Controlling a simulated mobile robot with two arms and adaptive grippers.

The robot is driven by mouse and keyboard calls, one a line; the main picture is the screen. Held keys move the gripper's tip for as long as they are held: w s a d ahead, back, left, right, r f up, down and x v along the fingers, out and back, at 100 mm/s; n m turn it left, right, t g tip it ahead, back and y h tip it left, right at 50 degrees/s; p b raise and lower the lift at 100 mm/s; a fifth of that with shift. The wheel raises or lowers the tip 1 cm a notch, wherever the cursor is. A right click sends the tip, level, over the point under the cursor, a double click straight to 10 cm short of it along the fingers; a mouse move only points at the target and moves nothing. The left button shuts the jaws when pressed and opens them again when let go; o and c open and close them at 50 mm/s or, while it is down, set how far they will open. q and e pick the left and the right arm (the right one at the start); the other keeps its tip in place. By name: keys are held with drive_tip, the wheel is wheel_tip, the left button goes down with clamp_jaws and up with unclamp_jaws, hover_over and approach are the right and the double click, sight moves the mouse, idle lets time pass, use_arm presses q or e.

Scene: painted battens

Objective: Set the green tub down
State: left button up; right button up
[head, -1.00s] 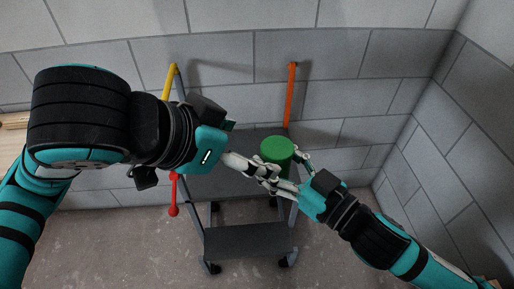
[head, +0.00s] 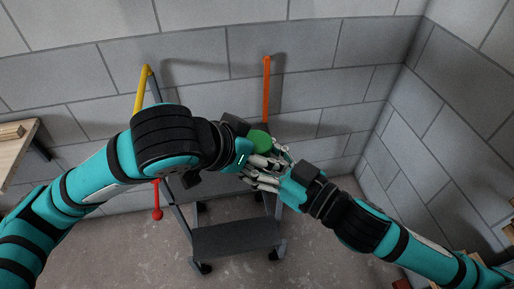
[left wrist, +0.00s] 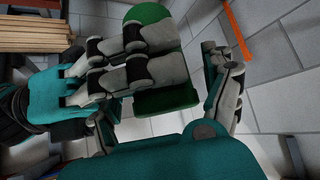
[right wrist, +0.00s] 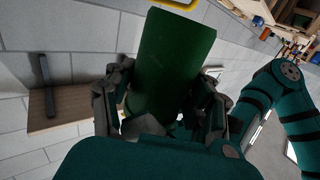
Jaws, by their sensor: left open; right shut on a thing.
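The green tub (head: 259,138) is held up at the middle of the head view, over the trolley. Its lower part is hidden there by fingers. My right gripper (head: 276,160) is shut on it, with its fingers on both sides of the tub in the right wrist view (right wrist: 175,45). My left gripper (head: 258,168) is open close beside the tub. In the left wrist view the tub (left wrist: 165,103) shows between its spread fingers, partly covered by my right gripper's fingers. I cannot tell whether the left fingers touch it.
Block walls stand behind and at right.

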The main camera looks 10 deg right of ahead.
use_arm(q)
drive_tip(key=c, duration=1.4)
drive_tip(key=shift+c, duration=0.8)
use_arm(e)
drive_tip(key=o, duration=1.6)
